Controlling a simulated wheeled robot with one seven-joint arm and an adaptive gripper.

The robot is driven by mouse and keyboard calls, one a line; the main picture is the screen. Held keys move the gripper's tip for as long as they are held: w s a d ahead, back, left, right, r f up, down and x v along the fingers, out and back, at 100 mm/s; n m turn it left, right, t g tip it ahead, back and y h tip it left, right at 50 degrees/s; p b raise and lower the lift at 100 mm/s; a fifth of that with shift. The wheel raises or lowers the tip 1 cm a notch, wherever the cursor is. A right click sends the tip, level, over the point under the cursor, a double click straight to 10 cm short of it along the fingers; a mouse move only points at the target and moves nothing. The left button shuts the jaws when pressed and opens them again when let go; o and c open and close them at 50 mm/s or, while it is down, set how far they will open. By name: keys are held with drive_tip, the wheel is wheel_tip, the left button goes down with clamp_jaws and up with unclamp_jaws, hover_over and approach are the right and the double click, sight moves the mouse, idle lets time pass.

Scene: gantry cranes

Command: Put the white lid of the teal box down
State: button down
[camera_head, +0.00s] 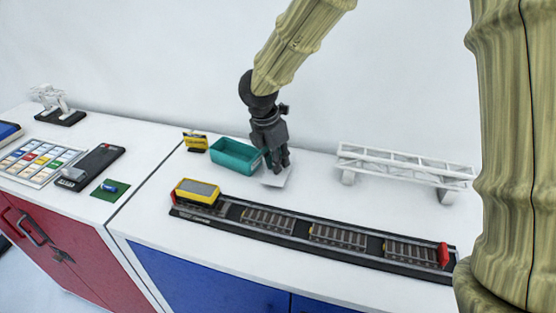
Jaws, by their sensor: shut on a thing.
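The teal box (233,157) stands open, without its lid, on the white cabinet top behind the track. My gripper (277,172) points down just right of the box. It is shut on the white lid (279,181), which is small and partly hidden by the fingers. The lid is at or just above the white surface; I cannot tell whether it touches it.
A black track (310,234) with a yellow wagon (197,192) runs along the front. A white gantry bridge (405,167) stands at the right, and a yellow block (195,141) left of the box. Clear surface lies between the lid and the bridge.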

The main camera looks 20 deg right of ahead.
sight(270, 172)
drive_tip(key=shift+w+f, duration=0.1)
drive_tip(key=shift+f, duration=0.6)
drive_tip(key=shift+f, duration=0.1)
drive_tip(key=c, duration=1.4)
unclamp_jaws()
drive_tip(key=b+v, duration=0.2)
drive_tip(key=v, duration=1)
drive_tip(key=shift+a, duration=0.1)
